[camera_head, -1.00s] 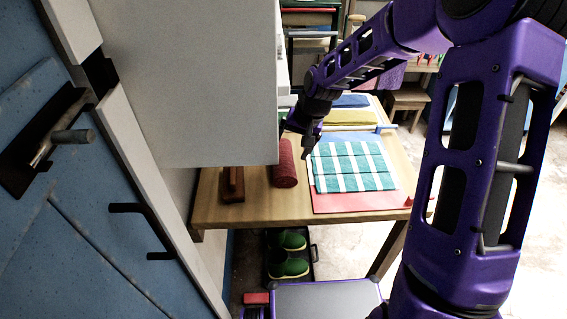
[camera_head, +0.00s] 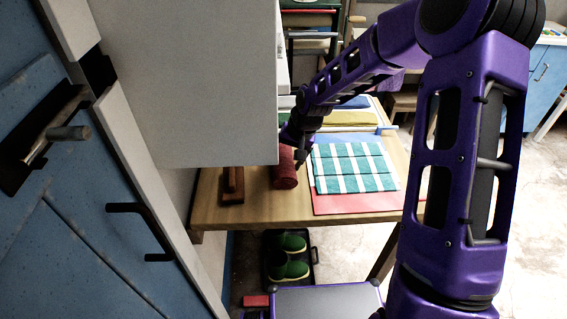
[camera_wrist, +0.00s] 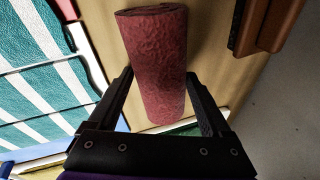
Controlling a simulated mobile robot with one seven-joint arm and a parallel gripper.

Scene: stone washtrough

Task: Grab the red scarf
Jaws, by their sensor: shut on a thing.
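The red scarf (camera_head: 285,171) is rolled into a cylinder and lies on the wooden table, left of the teal striped cloth. In the wrist view the scarf (camera_wrist: 158,62) lies lengthwise between the two black fingers of my gripper (camera_wrist: 160,88). My gripper is shut on the scarf near its far end. In the head view my gripper (camera_head: 299,152) is over the scarf, and part of it is hidden behind the white cabinet edge and my own wrist.
A teal and white striped cloth (camera_head: 352,167) lies on a red cloth (camera_head: 357,203) right of the scarf. A brown wooden object (camera_head: 233,186) stands to its left. A white cabinet (camera_head: 200,80) overhangs the table's left side. Green shoes (camera_head: 290,270) sit in a tray below.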

